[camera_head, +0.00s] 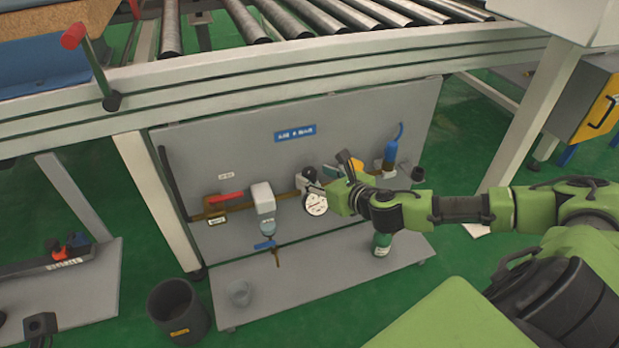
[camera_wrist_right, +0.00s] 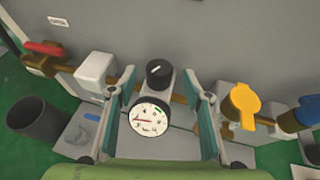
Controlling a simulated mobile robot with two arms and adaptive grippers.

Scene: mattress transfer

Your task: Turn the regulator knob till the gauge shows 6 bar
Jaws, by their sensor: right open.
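The regulator knob (camera_wrist_right: 160,73) is black with a pale mark, on a light body above the gauge. The round white gauge (camera_wrist_right: 150,117) has a red needle pointing left and a green mark at its upper right; its figures are too small to read. The gauge (camera_head: 315,204) also shows in the head view on the grey panel. My right gripper (camera_head: 335,174) is open in front of the panel. In the right wrist view, its fingers (camera_wrist_right: 167,85) stand either side of the knob, with gaps visible on both sides. My left gripper is not in view.
A red-handled valve (camera_head: 226,198) and a white filter unit (camera_head: 263,196) are left of the gauge. A yellow handle (camera_wrist_right: 242,104) and a blue part (camera_wrist_right: 308,112) are close on the right. A roller conveyor (camera_head: 350,48) runs above the panel. A dark bin (camera_head: 177,310) stands below.

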